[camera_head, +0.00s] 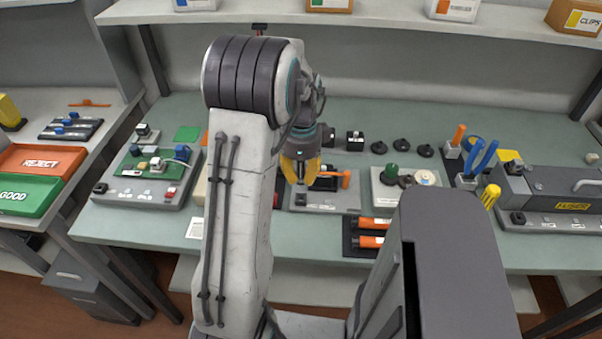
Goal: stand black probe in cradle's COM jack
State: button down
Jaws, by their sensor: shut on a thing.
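My gripper (300,172), with yellow fingers, points down over a grey cradle board (340,204) in the middle of the bench. It is shut on a thin dark piece, which looks like the black probe (301,181); the fingers hide most of it. The cradle board carries a black part with an orange handle (344,179) and a small dark block (300,199) just below the fingertips. I cannot read the jack labels, so I cannot tell which is COM. I cannot tell whether the probe's lower end touches anything.
A grey panel with small devices (160,195) stands left. Orange-ended cartridges (370,241) lie in front. A pale board with round parts (424,178), a holder with tools (466,182) and the fuser unit (550,185) stand right. Black blocks and discs (402,145) lie behind.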

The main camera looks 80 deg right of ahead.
aim_at(301, 186)
jog(key=shift+f+b, duration=2.2)
jog(key=shift+f, duration=0.8)
jog(key=shift+f, duration=0.15)
jog(key=c, duration=1.1)
grip_release()
notch_tip(301, 186, up, 12)
jog(key=shift+d, duration=0.1)
